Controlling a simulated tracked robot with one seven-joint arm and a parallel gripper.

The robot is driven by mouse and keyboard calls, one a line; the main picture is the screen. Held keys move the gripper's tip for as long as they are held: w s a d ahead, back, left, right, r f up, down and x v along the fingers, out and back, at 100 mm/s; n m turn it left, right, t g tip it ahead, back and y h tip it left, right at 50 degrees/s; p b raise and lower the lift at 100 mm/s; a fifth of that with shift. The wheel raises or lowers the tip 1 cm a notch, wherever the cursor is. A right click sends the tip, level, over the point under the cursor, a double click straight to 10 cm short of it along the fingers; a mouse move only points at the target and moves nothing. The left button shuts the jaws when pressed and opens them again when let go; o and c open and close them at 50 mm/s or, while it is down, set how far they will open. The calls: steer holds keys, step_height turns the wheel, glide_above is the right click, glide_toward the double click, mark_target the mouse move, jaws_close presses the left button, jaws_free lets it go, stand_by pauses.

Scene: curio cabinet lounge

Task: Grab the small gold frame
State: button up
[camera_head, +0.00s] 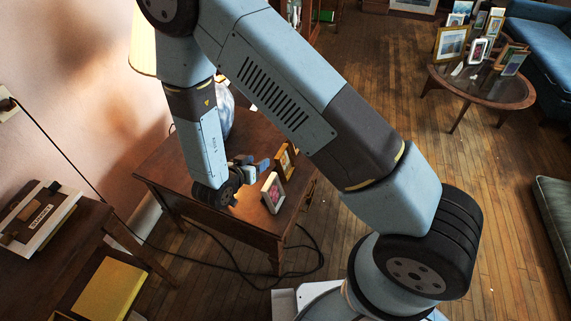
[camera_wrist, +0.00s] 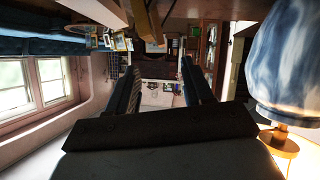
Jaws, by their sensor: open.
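The small gold frame (camera_head: 285,158) stands upright near the right edge of the brown wooden side table (camera_head: 163,167), behind a cream-white frame (camera_head: 273,193) with a reddish picture. My gripper (camera_head: 264,163) is just left of the gold frame, low over the tabletop, and appears apart from it. In the wrist view my gripper (camera_wrist: 163,88) has its two fingers spread with nothing held between them.
A blue-and-white lamp (camera_wrist: 291,60) stands close beside my gripper. Cables lie on the floor by the side table. A round table (camera_head: 481,86) with several frames stands at the upper right near a blue sofa (camera_head: 545,45). The wooden floor between is open.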

mark_target(279, 154)
steer(key=shift+h, duration=0.4)
steer(key=x, duration=0.5)
steer(key=s+d+f+x, duration=0.1)
steer(key=x, duration=0.2)
steer(key=shift+s+a, duration=0.1)
steer(key=shift+s, duration=0.1)
steer(key=shift+r+x, duration=0.2)
steer(key=shift+x, duration=2.6)
jaws_close()
